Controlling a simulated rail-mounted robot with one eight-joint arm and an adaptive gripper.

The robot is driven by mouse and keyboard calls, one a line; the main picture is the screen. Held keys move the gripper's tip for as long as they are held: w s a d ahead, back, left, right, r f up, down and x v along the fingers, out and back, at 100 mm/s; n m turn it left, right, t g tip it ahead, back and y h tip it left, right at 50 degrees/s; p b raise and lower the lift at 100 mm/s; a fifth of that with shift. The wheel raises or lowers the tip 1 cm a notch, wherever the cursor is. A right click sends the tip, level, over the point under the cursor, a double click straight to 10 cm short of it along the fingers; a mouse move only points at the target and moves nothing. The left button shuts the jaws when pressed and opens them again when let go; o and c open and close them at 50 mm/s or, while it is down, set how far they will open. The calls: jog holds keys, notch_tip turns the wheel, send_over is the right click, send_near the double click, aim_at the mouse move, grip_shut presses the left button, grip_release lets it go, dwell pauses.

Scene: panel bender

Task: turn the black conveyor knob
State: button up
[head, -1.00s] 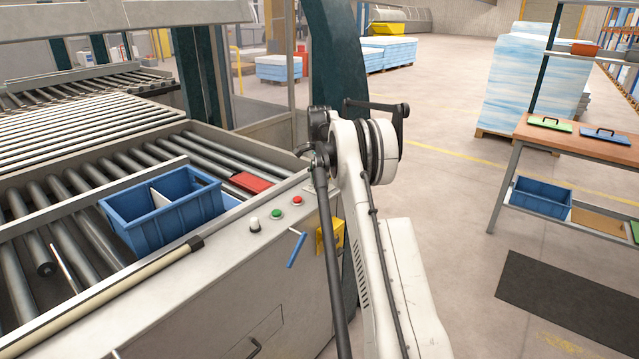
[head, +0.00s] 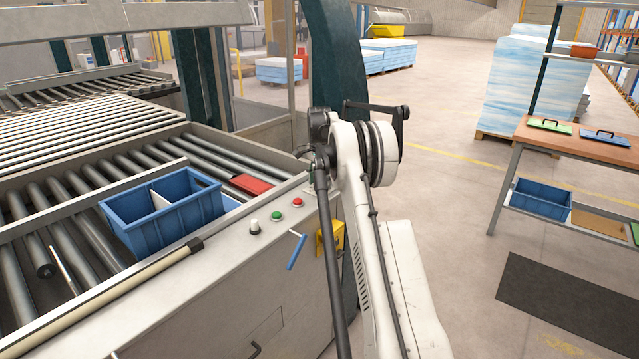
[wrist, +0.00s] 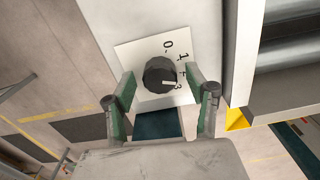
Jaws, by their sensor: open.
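The black conveyor knob (wrist: 160,75) shows in the wrist view on a white label plate (wrist: 138,52) with printed marks, among them 0 and 1. A white pointer line on the knob points to the right, toward the marks on that side. My gripper (wrist: 160,86) is open, with one green-padded finger on each side of the knob. I cannot tell whether the fingers touch it. In the head view the knob is hidden behind my arm, and my gripper is mostly hidden too.
The conveyor panel carries a white-topped button (head: 255,226), a green button (head: 277,216), a red button (head: 297,202) and a blue-handled lever (head: 297,251). A blue bin (head: 165,232) and a red case (head: 250,184) rest on the rollers. A workbench (head: 590,150) stands at right.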

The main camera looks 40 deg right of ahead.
aim_at(319, 183)
notch_tip(319, 183, up, 12)
dwell(0.5)
dwell(0.4)
jog(key=s+a+r+n+t, duration=0.1)
jog(key=s+a+r+n, duration=0.15)
jog(key=a+r, duration=0.4)
jog(key=s+a+r+n+t, duration=0.1)
jog(key=s+a+r+n, duration=0.15)
jog(key=a, duration=0.65)
jog(key=s+a+r+n, duration=0.1)
jog(key=s+a+r, duration=0.2)
jog(key=a+r, duration=0.35)
jog(key=s+a+f+n+t+h, duration=0.15)
jog(key=s+a+n, duration=0.35)
jog(key=s+a, duration=0.9)
jog(key=s+a+f+n+t, duration=0.1)
jog(key=s+a+f+n, duration=0.1)
jog(key=s+a+f, duration=0.4)
jog(key=s+a+f+n+t+y, duration=0.1)
jog(key=s+a+f, duration=0.4)
jog(key=s, duration=0.8)
notch_tip(319, 183, down, 2)
jog(key=n+t+b, duration=0.1)
jog(key=n, duration=0.1)
jog(key=shift+s+a+f+n, duration=0.15)
jog(key=shift+a+f+n, duration=0.1)
jog(key=shift+a+n, duration=0.1)
